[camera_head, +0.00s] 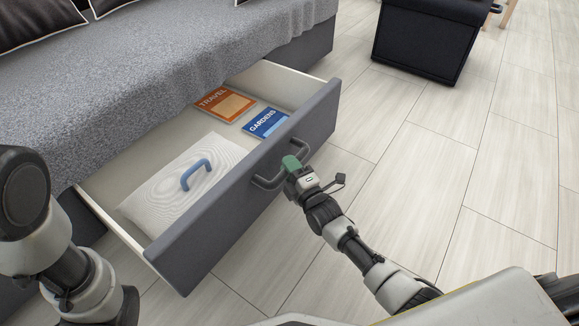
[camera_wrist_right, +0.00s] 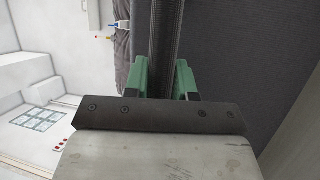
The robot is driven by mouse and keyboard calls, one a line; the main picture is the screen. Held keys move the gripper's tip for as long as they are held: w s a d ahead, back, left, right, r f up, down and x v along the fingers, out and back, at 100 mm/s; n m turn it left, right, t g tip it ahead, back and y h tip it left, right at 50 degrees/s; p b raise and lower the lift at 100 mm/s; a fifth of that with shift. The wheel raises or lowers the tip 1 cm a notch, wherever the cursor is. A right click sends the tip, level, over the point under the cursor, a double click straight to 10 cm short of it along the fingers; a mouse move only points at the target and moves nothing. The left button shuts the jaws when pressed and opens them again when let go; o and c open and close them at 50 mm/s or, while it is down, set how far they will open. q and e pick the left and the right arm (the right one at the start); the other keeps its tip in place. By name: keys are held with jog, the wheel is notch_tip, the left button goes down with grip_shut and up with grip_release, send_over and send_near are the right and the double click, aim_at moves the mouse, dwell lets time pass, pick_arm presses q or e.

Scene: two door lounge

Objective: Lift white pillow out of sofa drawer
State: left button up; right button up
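The white pillow (camera_head: 185,187) lies flat in the left part of the open sofa drawer (camera_head: 240,200). A blue loop handle (camera_head: 196,174) stands up from its top. My right gripper (camera_head: 293,163) is at the dark handle (camera_head: 266,181) on the outside of the drawer front. In the right wrist view its green fingers (camera_wrist_right: 165,78) are on both sides of the dark handle bar (camera_wrist_right: 165,40) and look closed against it. My left arm shows at the lower left, but its gripper is out of view.
An orange travel magazine (camera_head: 224,104) and a blue gardens magazine (camera_head: 265,123) lie in the drawer's right part. The grey sofa seat (camera_head: 150,70) overhangs the drawer's back. A black piece of furniture (camera_head: 425,40) stands at the upper right. The floor (camera_head: 430,170) to the right is clear.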

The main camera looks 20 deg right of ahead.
grip_shut()
jog(key=shift+s+d+f+p, duration=0.15)
jog(key=shift+s+d+p, duration=0.55)
jog(key=shift+s+p, duration=0.35)
jog(key=shift+o, duration=1.5)
grip_release()
jog(key=o, duration=0.4)
jog(key=shift+d, duration=0.15)
jog(key=shift+o, duration=0.2)
